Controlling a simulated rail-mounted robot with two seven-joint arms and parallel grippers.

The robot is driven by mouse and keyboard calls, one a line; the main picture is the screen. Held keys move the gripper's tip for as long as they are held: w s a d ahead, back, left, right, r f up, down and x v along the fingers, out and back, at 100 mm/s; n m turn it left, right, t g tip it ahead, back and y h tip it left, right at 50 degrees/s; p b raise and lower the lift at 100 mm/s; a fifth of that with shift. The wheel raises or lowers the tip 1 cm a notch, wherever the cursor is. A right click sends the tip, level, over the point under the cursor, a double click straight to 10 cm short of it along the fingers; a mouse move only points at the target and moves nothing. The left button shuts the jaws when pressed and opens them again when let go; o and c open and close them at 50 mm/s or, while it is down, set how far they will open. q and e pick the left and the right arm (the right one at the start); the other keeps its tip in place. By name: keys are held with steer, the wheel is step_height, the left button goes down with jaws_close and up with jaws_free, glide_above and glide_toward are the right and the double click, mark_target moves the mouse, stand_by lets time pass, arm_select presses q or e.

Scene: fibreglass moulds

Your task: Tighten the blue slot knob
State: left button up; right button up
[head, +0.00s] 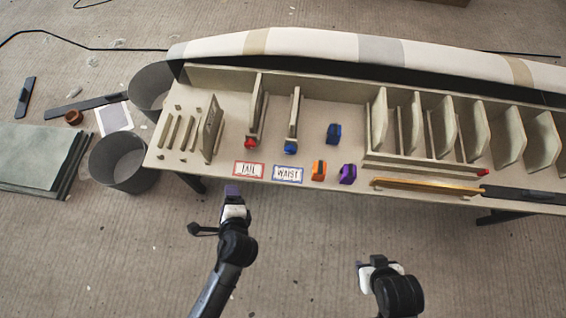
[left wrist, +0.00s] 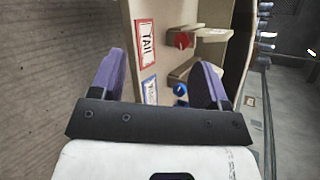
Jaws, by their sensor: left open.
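The blue slot knob (head: 290,148) sits at the front end of the second slot on the bench, behind the WAIST label (head: 287,174). In the left wrist view the blue knob (left wrist: 180,89) shows between my fingers, close to the right one, which may hide part of it. My left gripper (head: 232,190) has purple fingers and is in front of the bench edge, to the left of and nearer than the knob. It is open and empty, apart from the knob; its fingers also show in the left wrist view (left wrist: 160,75). My right gripper (head: 362,265) is over the floor, its jaws unclear.
A red knob (head: 250,143) stands left of the blue one, behind the TAIL label (head: 251,169). Blue (head: 333,133), orange (head: 318,170) and purple (head: 347,174) pieces lie to the right. Grey bins (head: 122,162) stand left of the bench (head: 220,174).

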arm_select(q)
steer(key=w+d+f+m+t+h+b, duration=0.2)
steer(key=w+d+f+m+t+b, duration=0.5)
steer(key=m, duration=0.5)
steer(key=m+h+b, duration=0.2)
steer(key=m+h, duration=0.1)
steer(key=m, duration=0.6)
glide_toward(290, 154)
steer(key=w+b, duration=0.4)
steer(key=w, duration=0.3)
steer(key=shift+w, duration=0.25)
steer(key=shift+w+r+b, duration=0.1)
steer(key=shift+w+b, duration=0.2)
steer(key=shift+w, duration=0.8)
arm_select(e)
step_height(290, 154, down, 16)
steer(key=a, duration=0.1)
arm_select(q)
steer(key=shift+c, duration=0.3)
